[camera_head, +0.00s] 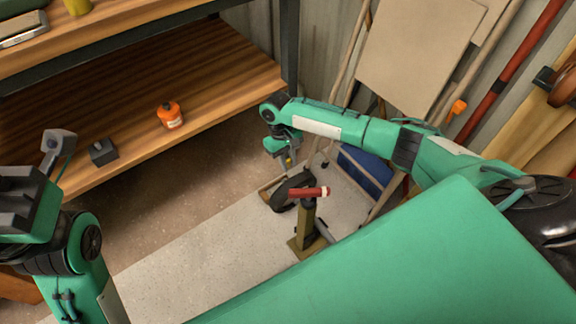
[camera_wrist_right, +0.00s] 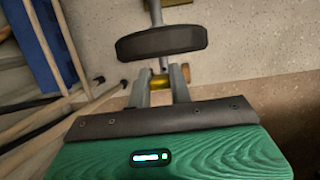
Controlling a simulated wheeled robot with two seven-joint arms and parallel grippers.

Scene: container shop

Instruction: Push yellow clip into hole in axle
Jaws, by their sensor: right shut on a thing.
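My right gripper (camera_head: 287,160) reaches down above the floor, near the black wheel (camera_head: 292,190). It is shut on the small yellow clip, which shows between the fingers in the right wrist view (camera_wrist_right: 159,80). In that view the black wheel (camera_wrist_right: 162,44) lies just beyond the fingertips, with a grey rod, seemingly the axle (camera_wrist_right: 156,13), beyond it. The clip appears apart from the axle.
An olive stand (camera_head: 306,228) with a red-handled top (camera_head: 308,192) stands beside the wheel. Boards (camera_head: 412,50) and poles lean on the wall. Floor left of the stand is clear.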

